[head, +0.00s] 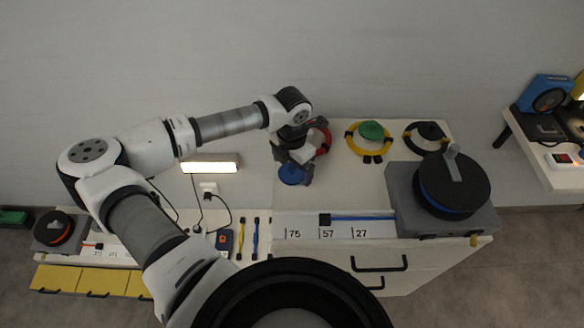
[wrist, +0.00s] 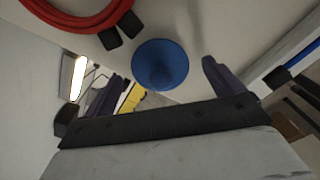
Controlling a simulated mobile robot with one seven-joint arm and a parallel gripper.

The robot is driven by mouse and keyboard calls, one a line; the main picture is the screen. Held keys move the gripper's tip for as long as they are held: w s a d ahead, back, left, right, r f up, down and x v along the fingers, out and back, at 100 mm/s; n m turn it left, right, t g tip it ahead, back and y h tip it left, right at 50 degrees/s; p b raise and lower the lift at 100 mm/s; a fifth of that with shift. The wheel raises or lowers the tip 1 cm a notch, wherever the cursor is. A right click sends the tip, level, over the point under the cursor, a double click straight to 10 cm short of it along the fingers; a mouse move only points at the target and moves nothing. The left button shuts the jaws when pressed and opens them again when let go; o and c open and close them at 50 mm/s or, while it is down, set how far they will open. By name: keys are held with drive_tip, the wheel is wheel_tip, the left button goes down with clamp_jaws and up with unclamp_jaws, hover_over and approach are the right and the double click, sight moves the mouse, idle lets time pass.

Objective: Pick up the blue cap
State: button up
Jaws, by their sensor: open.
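The blue cap (head: 291,174) sits on the white cabinet top near its left edge. It also shows in the wrist view (wrist: 160,64) as a round blue disc with a raised middle. My gripper (head: 296,160) is above and beside it in the head view and hides part of it. In the wrist view the dark fingers (wrist: 162,92) stand apart on either side, with the cap beyond and between them. Nothing is held. Whether the fingers touch the cap cannot be told.
A red cable coil (head: 322,139) lies close beside the cap. A yellow coil (head: 370,155) with a green cap (head: 371,130) and a black coil with a black cap (head: 430,131) lie to the right. A grey box with a black reel (head: 453,186) stands at the front right.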

sight(292, 166)
drive_tip(key=shift+f, duration=0.5)
drive_tip(key=c, duration=1.1)
drive_tip(key=shift+c, duration=0.2)
wheel_tip(292, 166, up, 20)
drive_tip(key=b, duration=0.4)
